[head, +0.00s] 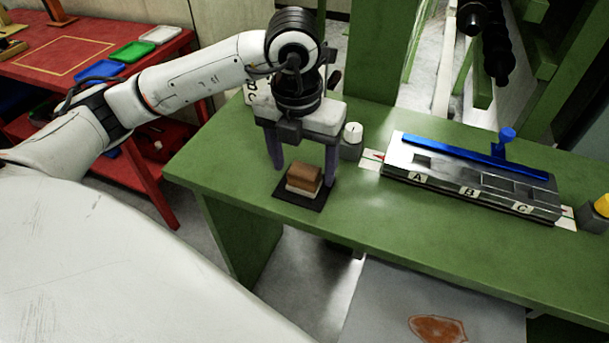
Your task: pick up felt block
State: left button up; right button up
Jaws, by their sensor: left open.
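The felt block (305,175), brown on top with a pale layer below, sits on a thin black pad (286,194) on the green bench (225,158). My left gripper (303,172) points down over it, open, with one dark finger to each side of the block. Whether the fingers touch the block cannot be told. The gripper body hides some of the bench behind. My right gripper is not in view.
A grey holder with a white knob (352,132) stands close right of my left gripper. Further right is a metal box (400,165) marked A, B, C with a blue bar (460,155). A yellow-topped piece (602,204) stands at the right edge. A red table (125,85) is at left.

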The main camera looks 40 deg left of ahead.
aim_at(304, 169)
pick_arm(q)
jog(key=shift+w+f, duration=0.2)
jog(key=shift+f, duration=0.95)
jog(key=c, duration=1.1)
notch_tip(304, 169, up, 10)
jog(key=shift+r, duration=0.1)
jog(key=shift+c, duration=0.2)
